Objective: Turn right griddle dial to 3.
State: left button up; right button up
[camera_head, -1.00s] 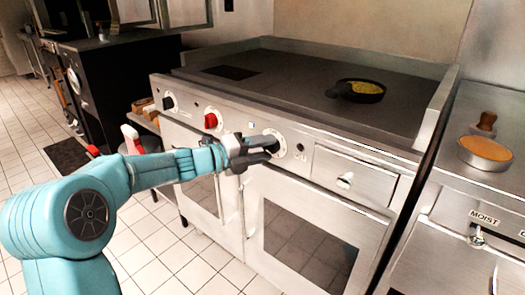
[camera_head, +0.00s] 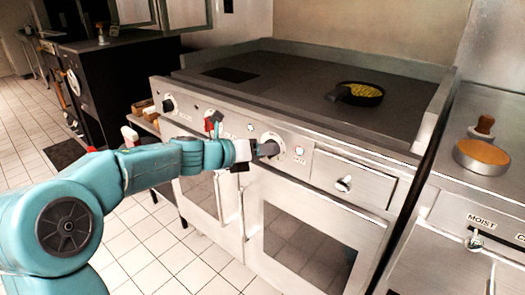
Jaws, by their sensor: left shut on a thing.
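The right griddle dial (camera_head: 276,143) sits on the steel front panel of the griddle, with a pale marked plate around its knob. My left gripper (camera_head: 264,149) is at this dial, shut on its dark knob. The gripper hides part of the knob and the plate's left side. The numbers are too small to read, so I cannot tell the setting. A red dial (camera_head: 210,123) and a black dial (camera_head: 168,104) are farther left on the same panel. My right gripper is not in view.
A black pan (camera_head: 361,93) with yellow food stands on the griddle top (camera_head: 290,84). A drawer (camera_head: 352,178) and oven door (camera_head: 310,250) lie right of and below the dial. A round orange-topped tin (camera_head: 481,157) stands on the right counter.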

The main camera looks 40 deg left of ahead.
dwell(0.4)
pick_arm(q)
jog(key=o, duration=1)
jog(key=shift+o, duration=0.2)
jog(key=p+v, duration=0.3)
jog(key=v, duration=1.3)
jog(key=shift+s+d+r, duration=0.15)
jog(key=shift+d, duration=0.05)
